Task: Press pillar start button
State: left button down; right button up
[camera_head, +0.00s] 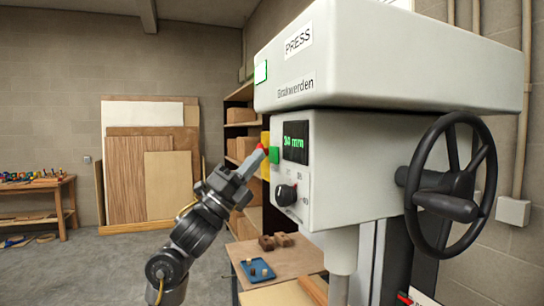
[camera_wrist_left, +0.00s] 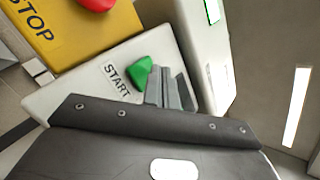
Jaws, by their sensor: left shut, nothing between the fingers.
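The green start button (camera_wrist_left: 142,72) sits on a light grey face beside the label START in the left wrist view. In the head view a green block (camera_head: 274,154) on the left side of the press head appears to be this button. My left gripper (camera_head: 258,152) is shut and empty, with its tips close to the button. In the left wrist view the closed fingers (camera_wrist_left: 168,88) overlap the button's right edge; I cannot tell whether they touch it. My right gripper is in neither view.
The red stop button (camera_wrist_left: 97,4) on its yellow box (camera_wrist_left: 75,32) is close beside the start button. The press (camera_head: 380,60) has a display (camera_head: 295,142) reading 34 mm, a black knob (camera_head: 286,195) and a large handwheel (camera_head: 452,178). A blue tray (camera_head: 257,271) lies below.

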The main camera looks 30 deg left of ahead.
pick_arm(q)
jog(key=shift+s+a+b, duration=0.25)
jog(key=shift+s+a, duration=0.45)
jog(key=shift+s, duration=0.35)
jog(key=shift+s+a+b, duration=0.2)
jog(key=shift+s+a, duration=0.5)
jog(key=shift+s, duration=0.3)
